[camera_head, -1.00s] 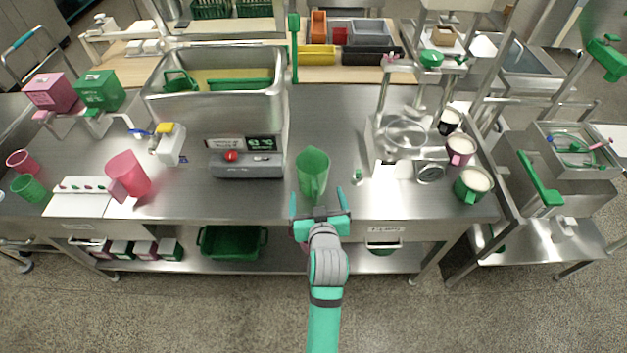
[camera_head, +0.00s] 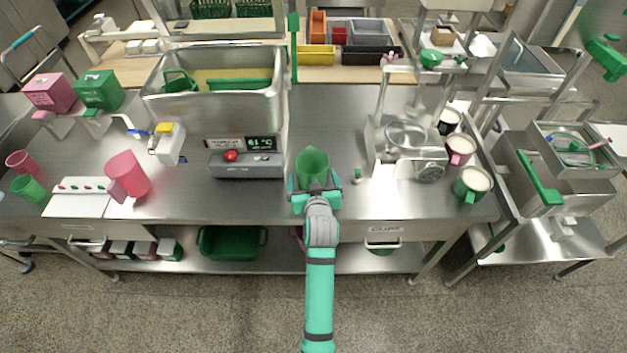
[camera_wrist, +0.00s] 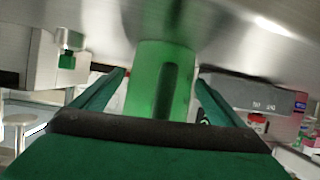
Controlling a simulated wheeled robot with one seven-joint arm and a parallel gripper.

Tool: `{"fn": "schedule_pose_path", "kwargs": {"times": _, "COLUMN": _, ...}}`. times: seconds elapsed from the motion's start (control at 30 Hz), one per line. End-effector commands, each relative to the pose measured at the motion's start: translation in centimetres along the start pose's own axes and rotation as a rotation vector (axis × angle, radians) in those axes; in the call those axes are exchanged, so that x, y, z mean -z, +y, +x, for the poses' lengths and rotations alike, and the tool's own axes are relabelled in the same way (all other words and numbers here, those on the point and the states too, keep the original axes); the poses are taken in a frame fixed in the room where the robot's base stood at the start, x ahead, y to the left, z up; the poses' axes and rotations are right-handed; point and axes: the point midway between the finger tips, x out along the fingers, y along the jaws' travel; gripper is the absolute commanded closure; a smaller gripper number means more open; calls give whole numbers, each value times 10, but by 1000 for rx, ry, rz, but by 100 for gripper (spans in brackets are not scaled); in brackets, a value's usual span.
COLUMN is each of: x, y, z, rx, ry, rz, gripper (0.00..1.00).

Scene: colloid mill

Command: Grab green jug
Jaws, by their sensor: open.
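The green jug (camera_head: 312,165) stands on the steel counter near its front edge, right of the grey control box. My gripper (camera_head: 315,190) is at the jug's near side, open, with one finger to each side of the jug. In the wrist view, the green jug (camera_wrist: 160,80) fills the middle between my two spread fingers, with its dark handle strip facing the camera. In the head view my gripper hides the jug's lower part. I cannot tell whether the fingers touch it.
The grey control box (camera_head: 247,164) stands close on the left. A pink jug (camera_head: 128,174) stands farther left. Several mugs line the counter's right end.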

Motion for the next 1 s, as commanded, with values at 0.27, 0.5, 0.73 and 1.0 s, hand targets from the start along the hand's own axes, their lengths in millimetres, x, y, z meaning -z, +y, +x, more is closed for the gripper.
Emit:
{"fn": "schedule_pose_path", "kwargs": {"times": 0.27, "x": 0, "y": -1, "z": 0, "rx": 1, "ry": 0, "rz": 0, "gripper": 36}}
{"fn": "schedule_pose_path", "kwargs": {"times": 0.5, "x": 0, "y": 3, "z": -1, "rx": -4, "ry": 1, "rz": 1, "gripper": 55}}
{"fn": "schedule_pose_path", "kwargs": {"times": 0.73, "x": 4, "y": 3, "z": -2, "rx": -4, "ry": 2, "rz": 2, "gripper": 55}}
{"fn": "schedule_pose_path", "kwargs": {"times": 1.0, "x": 33, "y": 3, "z": -16, "rx": -2, "ry": 6, "rz": 1, "gripper": 55}}
